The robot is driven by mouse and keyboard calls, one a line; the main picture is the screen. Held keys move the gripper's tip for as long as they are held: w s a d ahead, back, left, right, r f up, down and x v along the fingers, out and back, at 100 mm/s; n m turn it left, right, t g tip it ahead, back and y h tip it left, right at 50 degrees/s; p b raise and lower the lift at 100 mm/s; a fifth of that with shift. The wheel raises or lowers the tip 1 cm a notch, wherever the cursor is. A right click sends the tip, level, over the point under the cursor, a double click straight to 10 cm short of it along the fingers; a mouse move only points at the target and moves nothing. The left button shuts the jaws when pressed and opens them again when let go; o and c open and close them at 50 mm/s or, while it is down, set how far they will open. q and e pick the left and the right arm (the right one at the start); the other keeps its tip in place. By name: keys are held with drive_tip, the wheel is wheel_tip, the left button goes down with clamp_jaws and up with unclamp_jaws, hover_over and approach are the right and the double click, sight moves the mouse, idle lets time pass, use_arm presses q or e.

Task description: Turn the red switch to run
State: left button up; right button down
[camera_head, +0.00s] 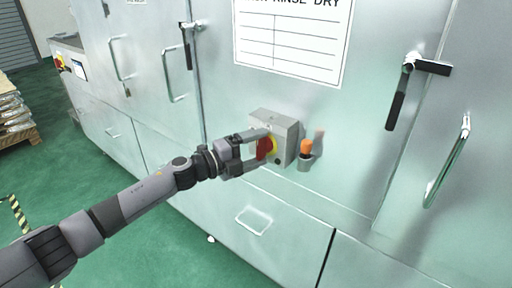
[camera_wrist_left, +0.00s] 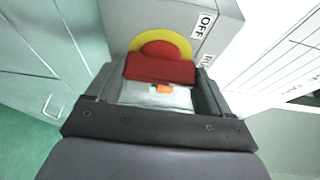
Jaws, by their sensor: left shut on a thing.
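The red switch (camera_head: 264,148) sits on a yellow round plate on the side of a grey box (camera_head: 284,125) fixed to the machine's front. In the left wrist view the red switch (camera_wrist_left: 160,67) shows as a wide red handle in front of the yellow ring (camera_wrist_left: 176,42). An OFF label (camera_wrist_left: 203,25) is on the box, with a second, partly hidden label beside it. My left gripper (camera_head: 262,151) is shut on the red switch, a finger on each side; it also shows in the left wrist view (camera_wrist_left: 157,85). My right gripper is in neither view.
An orange-topped item (camera_head: 306,147) sits in a small holder just right of the box. Door handles (camera_head: 397,95) and a printed sheet (camera_head: 292,38) are on the steel front. A pallet stack (camera_head: 14,115) stands far left. Green floor is clear at lower left.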

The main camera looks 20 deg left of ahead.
use_arm(q)
drive_tip(key=o, duration=0.9)
drive_tip(key=shift+o, duration=0.2)
drive_tip(key=shift+a, duration=0.1)
drive_tip(key=v, duration=0.7)
drive_tip(key=shift+b, duration=0.45)
